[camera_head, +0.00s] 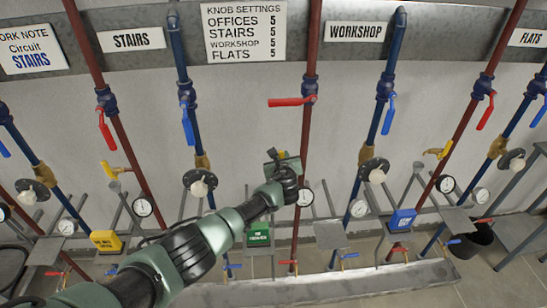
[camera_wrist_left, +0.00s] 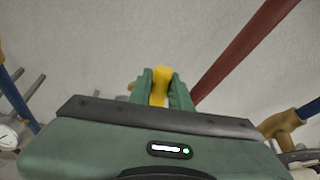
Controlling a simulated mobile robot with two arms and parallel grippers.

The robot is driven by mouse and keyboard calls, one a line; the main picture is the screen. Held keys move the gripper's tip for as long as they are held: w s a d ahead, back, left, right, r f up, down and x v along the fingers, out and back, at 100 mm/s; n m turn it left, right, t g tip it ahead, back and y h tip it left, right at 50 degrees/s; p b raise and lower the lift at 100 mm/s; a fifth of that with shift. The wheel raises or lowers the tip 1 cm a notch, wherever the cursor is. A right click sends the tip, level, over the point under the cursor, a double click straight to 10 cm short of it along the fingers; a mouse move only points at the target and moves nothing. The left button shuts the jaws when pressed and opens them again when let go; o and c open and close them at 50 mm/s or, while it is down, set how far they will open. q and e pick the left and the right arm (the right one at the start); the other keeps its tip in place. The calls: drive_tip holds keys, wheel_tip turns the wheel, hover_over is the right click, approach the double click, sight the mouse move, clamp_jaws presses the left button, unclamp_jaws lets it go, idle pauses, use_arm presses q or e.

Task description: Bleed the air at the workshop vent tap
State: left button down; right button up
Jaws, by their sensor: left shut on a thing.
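The workshop vent tap has a yellow handle (camera_wrist_left: 160,84), seen between my fingers in the left wrist view. My left gripper (camera_head: 277,157) is shut on this handle, just left of the red workshop pipe (camera_head: 309,130). In the head view the gripper hides most of the tap. The WORKSHOP sign (camera_head: 356,32) hangs between this red pipe and the blue workshop pipe (camera_head: 386,75). The red workshop lever (camera_head: 286,102) stands crosswise to its pipe. The blue workshop lever (camera_head: 388,116) hangs roughly along its pipe. My right gripper is not in view.
Other yellow taps stand at the stairs pipe (camera_head: 110,171) and the flats pipe (camera_head: 438,151). Below are a gauge (camera_head: 305,197), a green box (camera_head: 258,236), a blue box (camera_head: 402,220) and a long grey trough (camera_head: 320,287). A black bucket (camera_head: 474,242) stands at right.

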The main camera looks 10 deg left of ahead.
use_arm(q)
drive_tip(key=shift+w+d+m+y, duration=0.15)
drive_tip(key=shift+d+m+y, duration=0.45)
drive_tip(key=shift+m, duration=0.2)
drive_tip(key=shift+g, duration=0.3)
drive_tip(key=c, duration=1.3)
unclamp_jaws()
drive_tip(key=shift+d, duration=0.1)
drive_tip(key=p+v, duration=0.2)
drive_tip(key=v, duration=0.5)
drive_tip(key=shift+s, duration=0.3)
drive_tip(key=shift+d, duration=0.1)
